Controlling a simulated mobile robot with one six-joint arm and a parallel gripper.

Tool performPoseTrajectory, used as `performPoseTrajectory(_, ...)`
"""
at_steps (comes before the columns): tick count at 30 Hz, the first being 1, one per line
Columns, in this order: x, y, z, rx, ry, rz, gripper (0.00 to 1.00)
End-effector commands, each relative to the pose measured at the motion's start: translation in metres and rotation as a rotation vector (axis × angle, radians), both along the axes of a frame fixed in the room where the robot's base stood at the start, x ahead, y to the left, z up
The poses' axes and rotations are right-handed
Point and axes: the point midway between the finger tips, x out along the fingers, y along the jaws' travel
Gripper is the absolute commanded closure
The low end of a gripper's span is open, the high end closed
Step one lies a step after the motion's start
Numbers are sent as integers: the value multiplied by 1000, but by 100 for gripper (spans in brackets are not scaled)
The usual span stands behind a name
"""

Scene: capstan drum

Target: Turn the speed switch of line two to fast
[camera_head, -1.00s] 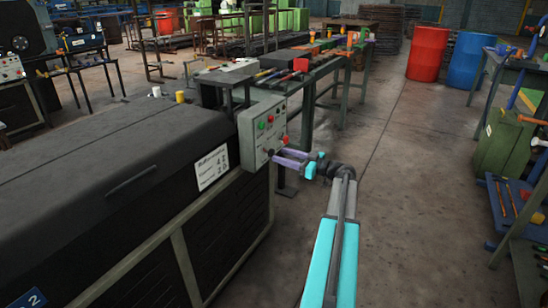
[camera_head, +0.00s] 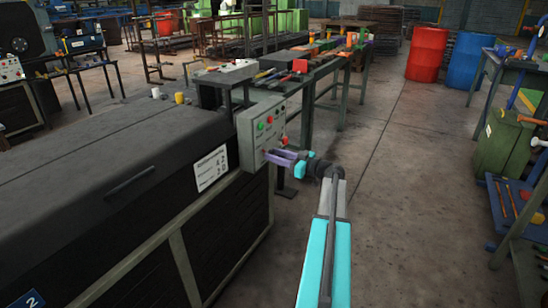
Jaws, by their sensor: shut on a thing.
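A grey control box (camera_head: 251,137) with green and red buttons is fixed to the end of a long dark machine (camera_head: 105,170). The machine carries a blue plate marked 2 (camera_head: 30,300) at the lower left. My gripper (camera_head: 270,155), with purple fingers, is at the lower right of the box face, shut on the speed switch. The switch itself is mostly hidden between the fingers, so its setting cannot be read. A white label (camera_head: 210,168) is on the machine beside the box.
A workbench (camera_head: 330,68) with tools stands behind the box. Red (camera_head: 427,55) and blue (camera_head: 468,60) barrels are at the back right. A blue tool rack (camera_head: 510,200) stands at the right. The floor (camera_head: 395,170) between is clear.

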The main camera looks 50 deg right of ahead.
Motion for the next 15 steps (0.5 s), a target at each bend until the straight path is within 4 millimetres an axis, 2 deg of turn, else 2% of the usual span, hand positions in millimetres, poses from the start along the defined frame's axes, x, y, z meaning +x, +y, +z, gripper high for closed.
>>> performPoseTrajectory(2,-1,3,-1,3,1,34,93)
performPoseTrajectory(15,1,-2,0,121,27,37,93)
